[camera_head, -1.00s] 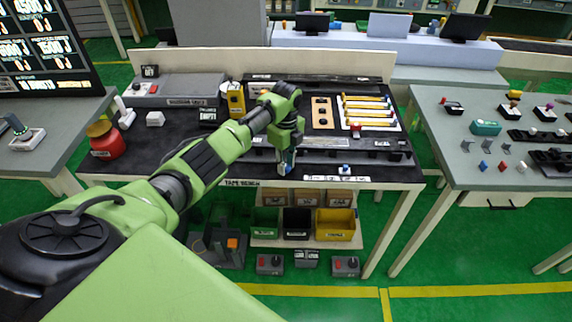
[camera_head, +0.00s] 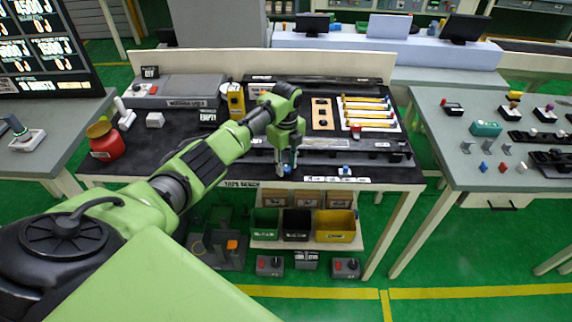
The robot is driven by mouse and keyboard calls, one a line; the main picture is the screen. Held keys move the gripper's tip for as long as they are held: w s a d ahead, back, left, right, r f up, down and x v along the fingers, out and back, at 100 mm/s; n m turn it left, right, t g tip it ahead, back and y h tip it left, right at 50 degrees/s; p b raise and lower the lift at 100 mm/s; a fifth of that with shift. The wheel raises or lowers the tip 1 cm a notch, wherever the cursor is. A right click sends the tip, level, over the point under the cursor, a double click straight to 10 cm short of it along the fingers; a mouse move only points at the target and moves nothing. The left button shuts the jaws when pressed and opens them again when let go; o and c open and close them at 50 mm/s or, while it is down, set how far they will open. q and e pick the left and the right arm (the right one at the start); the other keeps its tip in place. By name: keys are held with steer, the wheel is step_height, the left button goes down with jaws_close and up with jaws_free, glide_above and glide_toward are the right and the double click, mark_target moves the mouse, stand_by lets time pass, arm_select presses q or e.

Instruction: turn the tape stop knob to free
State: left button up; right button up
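My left gripper (camera_head: 286,166) points down at the front part of the dark tape bench (camera_head: 185,165). A small blue patch shows at its fingertips, and I cannot tell whether it is a knob or part of the gripper. Its fingers are too small to show whether they are open or shut. A small blue knob (camera_head: 345,168) stands on a white label plate to the right of the gripper, apart from it. A red knob (camera_head: 355,130) stands further back. The labels are too small to read, so I cannot tell which knob is the tape stop. My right gripper is out of view.
A long dark rail (camera_head: 375,157) runs along the bench behind the gripper. A yellow block (camera_head: 236,100) and a red jar (camera_head: 104,140) stand left. Yellow strips lie on a white board (camera_head: 370,112). Green, black and yellow bins (camera_head: 335,236) sit below. A grey table (camera_head: 450,148) stands right.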

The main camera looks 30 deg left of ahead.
mark_target(286, 167)
arm_select(q)
step_height(286, 167, up, 12)
stand_by(0.6)
stand_by(0.4)
